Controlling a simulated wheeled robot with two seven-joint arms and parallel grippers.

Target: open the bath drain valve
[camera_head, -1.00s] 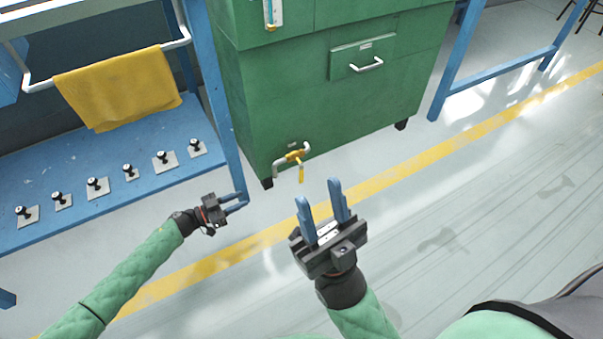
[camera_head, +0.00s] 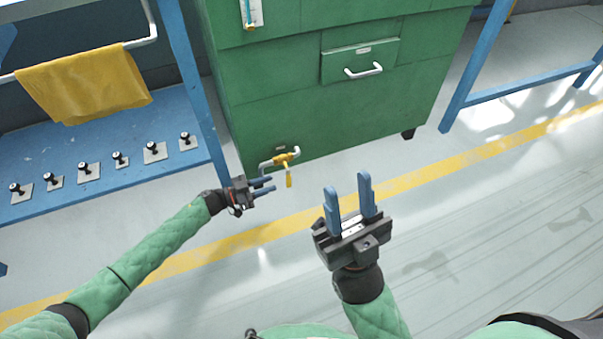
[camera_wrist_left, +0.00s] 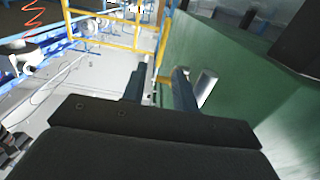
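The drain valve (camera_head: 283,159) is a yellow body on a pale pipe, low at the front left of the green bath cabinet (camera_head: 290,105). Its yellow lever (camera_head: 289,180) hangs straight down. My left gripper (camera_head: 268,184) is just left of the lever, its blue fingers pointing at it with a small gap; they look apart from it. In the left wrist view the fingers (camera_wrist_left: 158,88) are open, with the green cabinet wall to their right. I cannot tell whether the yellow behind them there is the lever. My right gripper (camera_head: 347,187) is open and empty, above the floor right of the valve.
A blue bench (camera_head: 215,150) with its lower shelf of several small black-knobbed plates stands left of the cabinet. A yellow towel (camera_head: 85,85) hangs on a rail above. A drawer handle (camera_head: 363,71) sticks out of the cabinet. The floor in front is clear, with a yellow line.

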